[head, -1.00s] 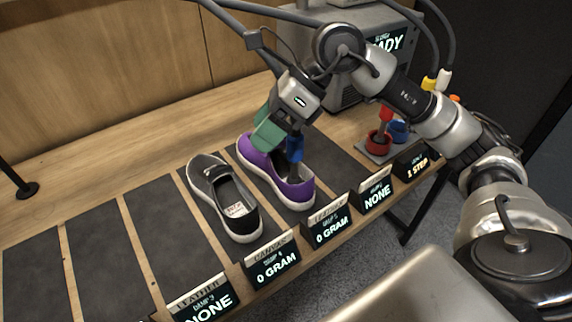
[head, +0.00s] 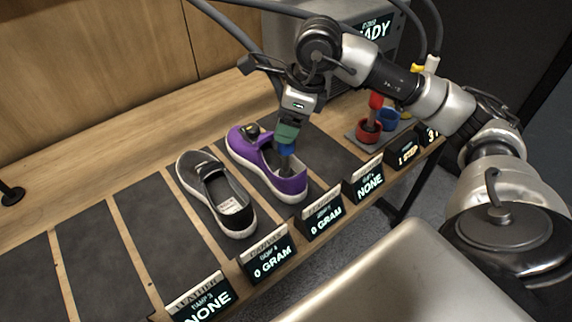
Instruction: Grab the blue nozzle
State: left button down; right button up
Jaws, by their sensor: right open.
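The blue nozzle (head: 287,150) is upright at the opening of a purple slip-on shoe (head: 291,185), its dark lower end inside the shoe. My right gripper (head: 287,136), with green fingers, points down directly over the nozzle's blue top. It is open; the fingers overlap the nozzle in the picture, and I cannot tell whether they touch it. The nozzle's upper end is hidden by the fingers. A blue ring holder (head: 388,119) on the stand at the right looks empty. My left gripper is not in view.
A black slip-on shoe (head: 213,200) sits left of the purple one. A red nozzle (head: 375,101) stands in a red ring (head: 368,131). Small display signs (head: 268,258) line the front edge. A grey machine (head: 345,30) stands behind. The dark mats at left are bare.

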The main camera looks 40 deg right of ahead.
aim_at(286, 153)
jog(key=shift+x, duration=1.3)
jog(key=shift+r, duration=0.1)
grip_shut()
